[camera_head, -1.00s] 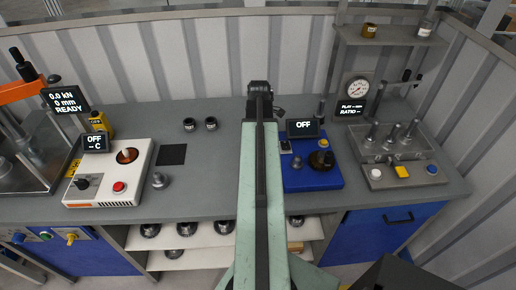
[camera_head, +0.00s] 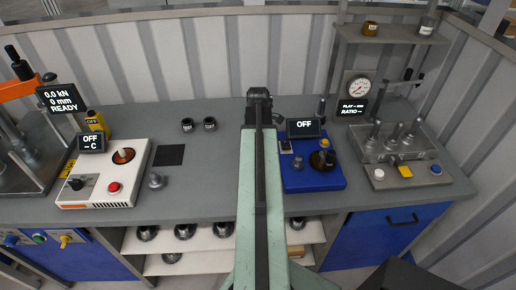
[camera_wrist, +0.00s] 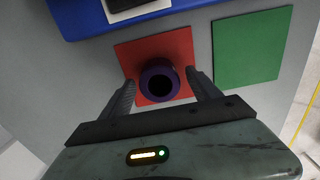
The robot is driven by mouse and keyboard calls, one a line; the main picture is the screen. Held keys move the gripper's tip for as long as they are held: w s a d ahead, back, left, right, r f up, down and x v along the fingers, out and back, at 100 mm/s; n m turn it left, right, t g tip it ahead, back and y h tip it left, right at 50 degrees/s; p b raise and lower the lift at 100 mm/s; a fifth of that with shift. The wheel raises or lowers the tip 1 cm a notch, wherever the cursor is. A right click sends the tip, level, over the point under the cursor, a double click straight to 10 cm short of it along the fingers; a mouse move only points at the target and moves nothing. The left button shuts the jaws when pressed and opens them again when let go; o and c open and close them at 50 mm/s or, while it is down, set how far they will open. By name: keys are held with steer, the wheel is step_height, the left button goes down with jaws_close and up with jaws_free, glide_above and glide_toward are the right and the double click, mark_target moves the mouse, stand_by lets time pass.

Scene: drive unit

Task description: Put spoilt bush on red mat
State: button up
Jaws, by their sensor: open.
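In the wrist view a dark purple bush (camera_wrist: 158,67) with a black bore appears upright over the red mat (camera_wrist: 180,44). It looks to be standing on the mat, inside its edges. My gripper (camera_wrist: 163,79) is open, with one finger on each side of the bush and gaps between. In the head view my own arm hides the gripper, the red mat and this bush. Two small dark bushes (camera_head: 210,124) stand at the back of the bench there.
A green mat (camera_wrist: 250,50) lies right of the red one. A blue unit edge (camera_wrist: 75,22) is close by at the upper left. The head view shows a white heater unit (camera_head: 130,170) on the left and a grey fixture (camera_head: 400,172) on the right.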

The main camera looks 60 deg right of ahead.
step_height(320, 180, up, 12)
steer(key=p, duration=1.2)
steer(key=shift+r, duration=0.15)
steer(key=w+a+m, duration=0.2)
steer(key=w+a, duration=0.7)
steer(key=a, duration=0.3)
steer(key=w+a+m, duration=0.1)
steer(key=w+a, duration=0.8)
steer(key=a, duration=0.4)
steer(key=w+a+m, duration=0.3)
steer(key=a+m, duration=0.1)
steer(key=a, duration=2.1)
steer(key=shift+a, duration=0.35)
